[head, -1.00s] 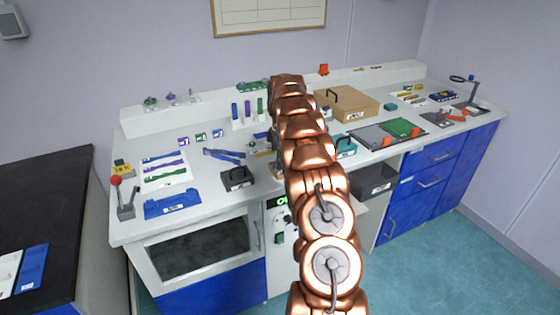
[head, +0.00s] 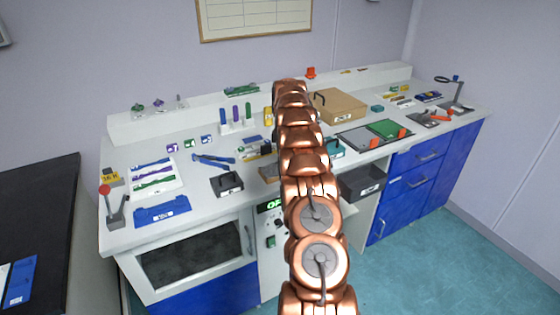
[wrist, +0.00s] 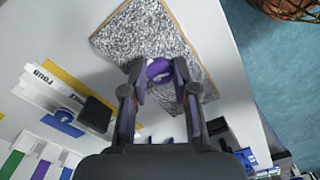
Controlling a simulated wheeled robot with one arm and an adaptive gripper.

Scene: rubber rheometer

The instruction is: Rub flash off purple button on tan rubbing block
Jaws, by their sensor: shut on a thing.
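In the wrist view my gripper (wrist: 158,84) is shut on the purple button (wrist: 160,68), a small round piece held between the fingertips. Below it lies the rubbing block (wrist: 125,38), with a speckled grey top and a thin tan edge. The button overlaps the block's top in the picture; I cannot tell whether they touch. Part of the block is hidden by the fingers. In the head view the tan edge of the block (head: 268,174) shows on the bench just left of my arm, which hides my gripper and the button.
A yellow and white labelled holder (wrist: 58,88) with a dark block (wrist: 96,113) lies left of the rubbing block in the wrist view. In the head view a black box (head: 227,184) stands left of it on the white bench, and a cardboard box (head: 340,106) stands behind right.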

